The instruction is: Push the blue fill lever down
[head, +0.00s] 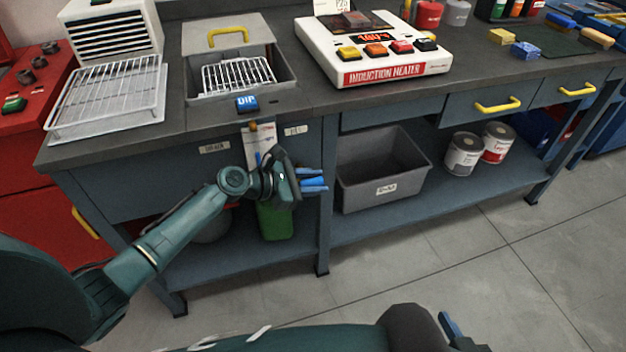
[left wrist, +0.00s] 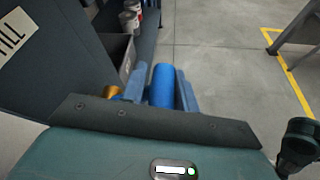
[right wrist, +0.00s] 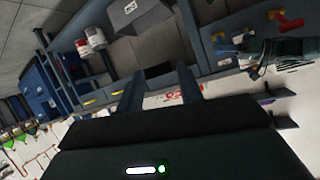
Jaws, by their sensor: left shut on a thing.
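The blue fill lever (left wrist: 162,86) shows in the left wrist view as a rounded blue bar between the two fingers of my left gripper (left wrist: 160,92). My left gripper is shut on it. In the head view the left gripper (head: 312,180) is at the bench front, below the FILL label (head: 296,130), and its hand hides most of the lever. A brass-coloured piece (left wrist: 113,92) is beside the lever. My right gripper (right wrist: 160,88) is open and empty, with a gap between its fingers; only a finger's edge shows at the bottom of the head view.
The sink basin with a wire rack (head: 288,88) and a blue DIP block (head: 247,103) is above the arm. A grey bin (head: 385,170) stands on the lower shelf to the right, beside paint cans (head: 463,153). A green container (head: 276,220) is below the hand. The floor in front is clear.

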